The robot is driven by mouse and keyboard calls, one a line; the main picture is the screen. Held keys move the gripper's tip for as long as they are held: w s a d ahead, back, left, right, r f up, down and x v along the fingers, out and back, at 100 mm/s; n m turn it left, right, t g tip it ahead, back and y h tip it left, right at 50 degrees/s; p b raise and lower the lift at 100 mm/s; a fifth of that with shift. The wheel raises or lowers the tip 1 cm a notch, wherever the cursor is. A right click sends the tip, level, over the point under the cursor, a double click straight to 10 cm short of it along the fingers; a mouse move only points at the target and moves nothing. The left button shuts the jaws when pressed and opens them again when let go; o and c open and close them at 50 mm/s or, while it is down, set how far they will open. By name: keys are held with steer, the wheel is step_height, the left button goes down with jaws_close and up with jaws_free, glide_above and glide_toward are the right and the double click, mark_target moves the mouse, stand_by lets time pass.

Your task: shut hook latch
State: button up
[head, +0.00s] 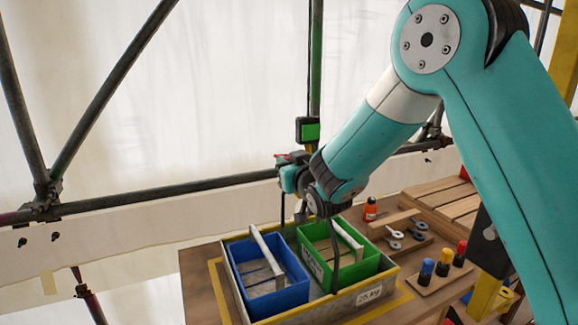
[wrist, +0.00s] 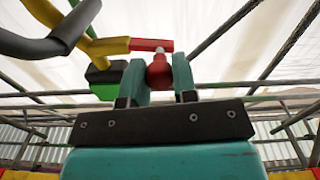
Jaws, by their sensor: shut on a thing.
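My gripper (head: 287,172) is raised above the crates in the head view, beside a vertical pole. In the wrist view its two teal fingers (wrist: 160,75) are shut around a red knob (wrist: 159,72). The knob hangs at the end of a red handle (wrist: 150,45), which joins a yellow bar (wrist: 108,47). A dark grey hook-shaped piece (wrist: 62,38) is at upper left in the wrist view. A black box with a green face (head: 310,131) shows above the gripper. The head view is too small to tell whether the hook is engaged.
A blue crate (head: 262,304) and a green crate (head: 345,280) stand in a grey tray (head: 368,304) on a wooden table. Tools, an orange bottle (head: 370,209) and several coloured-top bottles stand to the right. Scaffold tubes (head: 110,90) cross in front of white sheeting.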

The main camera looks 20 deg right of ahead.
steer(key=n+b, duration=0.1)
steer(key=f+n+b, duration=0.1)
steer(key=n+b, duration=0.1)
steer(key=shift+f, duration=0.3)
steer(key=shift+w+d+f+n+b, duration=0.1)
steer(key=shift+d+f+n+b, duration=0.5)
steer(key=shift+n+b, duration=2.05)
steer(key=shift+w+d+f+n+b, duration=0.1)
steer(key=shift+d+f+n+b, duration=0.5)
steer(key=shift+n+b, duration=2)
steer(key=shift+w+d+f+n+b, duration=0.1)
steer(key=shift+d+f+n+b, duration=0.5)
steer(key=shift+n+b, duration=2)
steer(key=shift+d+r+n+p, duration=0.2)
steer(key=shift+n+p, duration=0.3)
steer(key=shift+n, duration=0.15)
steer(key=o, duration=0.9)
steer(key=shift+s, duration=0.15)
steer(key=s+b, duration=0.1)
steer(key=s, duration=0.4)
steer(key=s+d+b, duration=0.1)
steer(key=s, duration=0.5)
steer(key=s+d+b, duration=0.1)
steer(key=s, duration=0.5)
steer(key=shift+d, duration=0.2)
